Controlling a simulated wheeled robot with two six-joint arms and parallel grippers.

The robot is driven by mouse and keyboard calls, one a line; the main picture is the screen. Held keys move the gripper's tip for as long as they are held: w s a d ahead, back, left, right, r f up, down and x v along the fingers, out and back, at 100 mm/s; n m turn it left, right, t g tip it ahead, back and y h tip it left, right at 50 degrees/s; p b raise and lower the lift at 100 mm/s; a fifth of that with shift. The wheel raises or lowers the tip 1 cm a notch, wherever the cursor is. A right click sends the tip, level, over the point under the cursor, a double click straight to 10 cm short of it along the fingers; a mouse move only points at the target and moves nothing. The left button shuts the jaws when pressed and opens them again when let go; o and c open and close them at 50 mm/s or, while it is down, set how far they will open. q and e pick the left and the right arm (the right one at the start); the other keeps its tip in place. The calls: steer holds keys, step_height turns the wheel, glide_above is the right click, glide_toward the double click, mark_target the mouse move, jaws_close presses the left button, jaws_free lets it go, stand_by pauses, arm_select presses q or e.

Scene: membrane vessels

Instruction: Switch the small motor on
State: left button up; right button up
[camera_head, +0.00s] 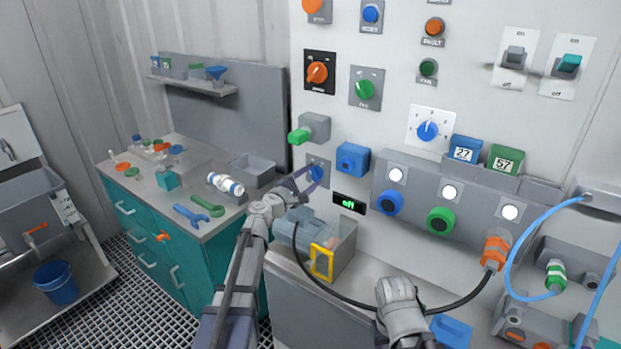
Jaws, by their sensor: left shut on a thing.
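A blue rotary knob (316,174) sits on a small grey plate on the white wall panel. My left gripper (309,178) is at this knob, its fingers shut on it and partly covering it. Below and to the right, a small black display (349,203) shows green lettering that seems to read "off". A grey-blue motor (294,229) stands under the knob, in a clear-sided box with a yellow frame (322,262), partly behind my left arm. My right gripper (400,301) is low in front of the bench; its fingers cannot be made out.
Orange (317,72) and green (364,88) rotary switches are above the knob. A green-tipped lever box (310,129) and a blue box (352,159) are close to it. A black cable (345,299) runs to an orange plug (494,252). A teal cabinet (160,225) stands left.

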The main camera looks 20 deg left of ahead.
arm_select(q)
steer(key=c, duration=0.4)
steer(key=shift+m, duration=0.4)
steer(key=m, duration=0.4)
steer(key=shift+f+m, duration=0.1)
steer(key=shift+m, duration=0.3)
steer(key=m, duration=0.6)
steer(key=shift+m, duration=0.3)
steer(key=o, duration=1.4)
steer(key=shift+c, duration=0.2)
steer(key=shift+s, duration=0.1)
